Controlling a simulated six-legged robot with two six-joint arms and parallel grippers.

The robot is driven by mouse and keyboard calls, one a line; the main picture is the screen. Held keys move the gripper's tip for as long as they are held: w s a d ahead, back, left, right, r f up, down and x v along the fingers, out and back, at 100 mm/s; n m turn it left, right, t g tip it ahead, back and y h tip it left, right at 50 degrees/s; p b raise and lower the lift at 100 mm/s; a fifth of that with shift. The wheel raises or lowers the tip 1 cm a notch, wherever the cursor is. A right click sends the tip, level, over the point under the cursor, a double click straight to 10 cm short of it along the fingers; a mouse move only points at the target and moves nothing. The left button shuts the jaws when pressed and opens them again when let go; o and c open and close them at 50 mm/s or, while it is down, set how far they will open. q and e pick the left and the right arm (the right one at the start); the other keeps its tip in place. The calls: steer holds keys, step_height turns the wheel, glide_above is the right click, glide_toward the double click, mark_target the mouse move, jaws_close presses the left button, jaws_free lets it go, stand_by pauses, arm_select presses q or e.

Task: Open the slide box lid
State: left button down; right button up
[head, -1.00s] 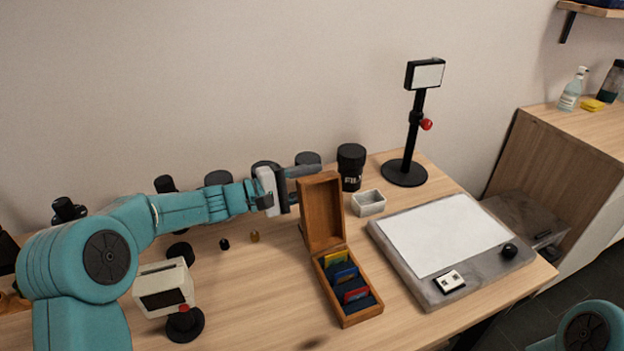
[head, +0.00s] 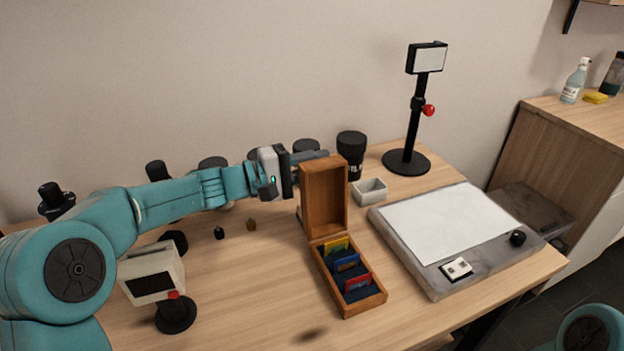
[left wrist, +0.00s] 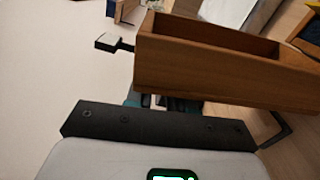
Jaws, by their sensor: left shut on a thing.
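The wooden slide box (head: 377,299) stands on the table with several coloured slides in its dark interior. Its lid (head: 325,198) is raised and stands roughly upright at the box's far end, hollow side facing me. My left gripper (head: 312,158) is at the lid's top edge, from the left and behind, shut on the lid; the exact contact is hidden. In the left wrist view the lid (left wrist: 215,72) lies close in front of the gripper, with a small dark tab sticking out. My right gripper is out of view.
A small white tray (head: 370,191) and a black lens-like cup (head: 351,152) stand right of the lid. A light panel on a grey board (head: 430,277) is further right. A black stand (head: 406,161) is behind. A small cream viewer (head: 152,273) stands front left.

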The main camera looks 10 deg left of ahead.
arm_select(q)
steer(key=shift+s+d+r+m, duration=0.25)
steer(key=shift+s+m, duration=0.05)
steer(key=shift+s, duration=0.05)
steer(key=c, duration=1.1)
jaws_free()
steer(key=shift+o, duration=0.2)
steer(key=v, duration=1.6)
steer(key=shift+s+a, duration=0.1)
steer(key=shift+a, duration=0.05)
